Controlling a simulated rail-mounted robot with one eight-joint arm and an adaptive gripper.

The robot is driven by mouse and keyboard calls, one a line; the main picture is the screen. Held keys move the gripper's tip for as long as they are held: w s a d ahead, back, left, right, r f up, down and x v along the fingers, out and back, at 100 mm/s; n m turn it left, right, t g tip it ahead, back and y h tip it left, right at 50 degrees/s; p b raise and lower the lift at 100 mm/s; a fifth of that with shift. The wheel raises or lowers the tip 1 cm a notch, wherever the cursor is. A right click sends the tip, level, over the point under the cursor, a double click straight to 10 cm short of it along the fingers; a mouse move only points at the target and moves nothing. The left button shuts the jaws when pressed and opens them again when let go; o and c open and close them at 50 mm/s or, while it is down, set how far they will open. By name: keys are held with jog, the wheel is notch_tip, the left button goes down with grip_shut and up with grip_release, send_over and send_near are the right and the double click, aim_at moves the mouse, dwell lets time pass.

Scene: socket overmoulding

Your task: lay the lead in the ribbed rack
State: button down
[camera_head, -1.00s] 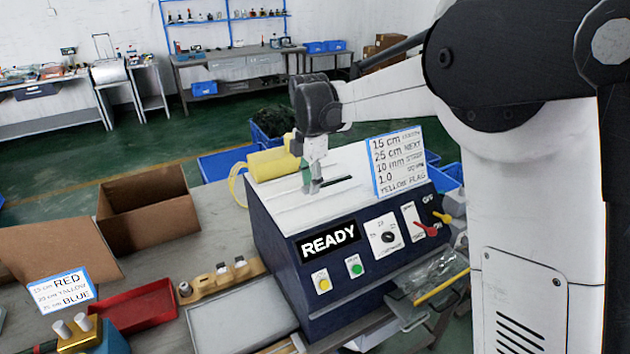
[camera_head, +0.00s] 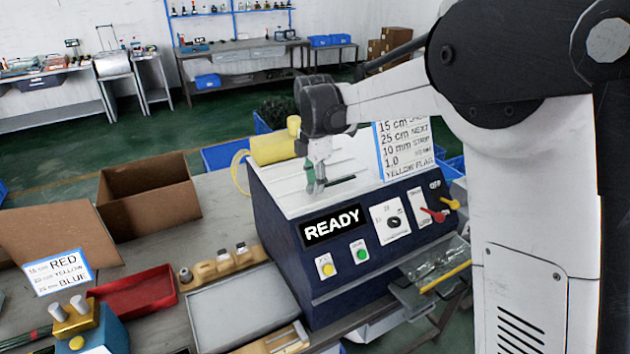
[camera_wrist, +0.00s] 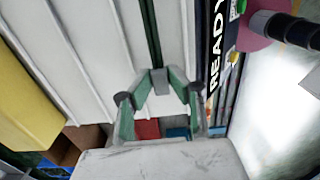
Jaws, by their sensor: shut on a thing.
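My gripper (camera_head: 316,188) is over the white top of the dark blue machine (camera_head: 284,245), pointing down. Its green fingers (camera_wrist: 158,82) are closed in the wrist view. A thin dark green strip, which looks like the lead (camera_wrist: 151,30), runs away from the fingertips. It also shows as a dark line in the head view (camera_head: 342,181), to the right of the fingertips. Whether it touches the white top, I cannot tell. A pale wooden piece (camera_head: 285,340) is partly cut off at the bottom edge; I cannot tell if it is the ribbed rack.
The machine's front reads READY and carries buttons and a dial. A sign (camera_head: 404,150) stands at its right and a yellow cylinder (camera_head: 272,149) behind. A grey tray (camera_head: 240,308), wooden peg holder (camera_head: 222,266), red tray (camera_head: 138,291) and cardboard box (camera_head: 150,200) are on the left.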

jog(key=shift+f, duration=0.5)
jog(key=c, duration=1.6)
grip_release()
jog(key=shift+o, duration=0.2)
jog(key=shift+r, duration=0.15)
notch_tip(320, 180, up, 11)
jog(key=s+d+r+m+t+b, duration=0.2)
jog(key=s+d+m+b, duration=0.1)
jog(key=s+d+m, duration=0.4)
jog(key=s+d+f+m+t+b, duration=0.1)
jog(key=s+d+f+m, duration=0.3)
jog(key=s, duration=0.4)
jog(key=s+d+f+m+t+b, duration=0.2)
jog(key=s+d+f+m, duration=0.2)
jog(key=s+m, duration=0.3)
jog(key=s+d+f+m+t+b, duration=0.1)
jog(key=s+d+f+m, duration=0.4)
jog(key=s, duration=0.5)
jog(key=shift+s+f+m+t+b, duration=0.25)
jog(key=shift+f+t, duration=0.25)
jog(key=shift+f, duration=0.35)
